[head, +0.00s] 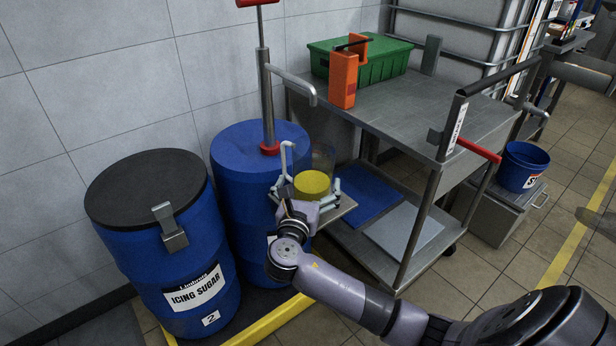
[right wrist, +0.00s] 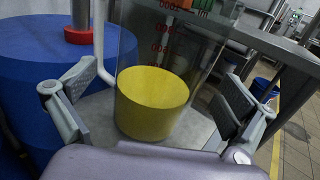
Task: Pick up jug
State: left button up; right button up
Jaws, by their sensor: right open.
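The jug (head: 313,182) is clear, with yellow contents in its lower part and red graduation marks. It stands upright on a small grey shelf (head: 340,207) beside the blue drum with the pump. It fills the middle of the right wrist view (right wrist: 152,103). My right gripper (head: 309,191) is open at the jug. In the right wrist view its two fingers are spread to the left and right of the jug, with visible gaps, so it is not gripped. The jug's handle cannot be made out clearly. My left gripper is not in view.
A blue drum (head: 236,165) with a hand pump (head: 267,100) rises close behind the jug; its spout hangs above. A black-lidded icing sugar drum (head: 165,240) stands left. A steel trolley (head: 420,105) carrying a green crate (head: 385,62) stands right. A blue bucket (head: 522,167) is farther right.

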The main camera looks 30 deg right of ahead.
jog(key=x, duration=0.4)
jog(key=shift+w+d+r+b, duration=0.15)
jog(key=shift+w+d+b, duration=0.1)
jog(key=shift+b, duration=0.15)
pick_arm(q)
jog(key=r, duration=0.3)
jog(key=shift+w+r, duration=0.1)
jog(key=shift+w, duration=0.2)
pick_arm(e)
jog(key=shift+a, duration=0.1)
jog(key=c, duration=1.8)
jog(key=shift+r, duration=0.1)
jog(key=shift+r, duration=0.1)
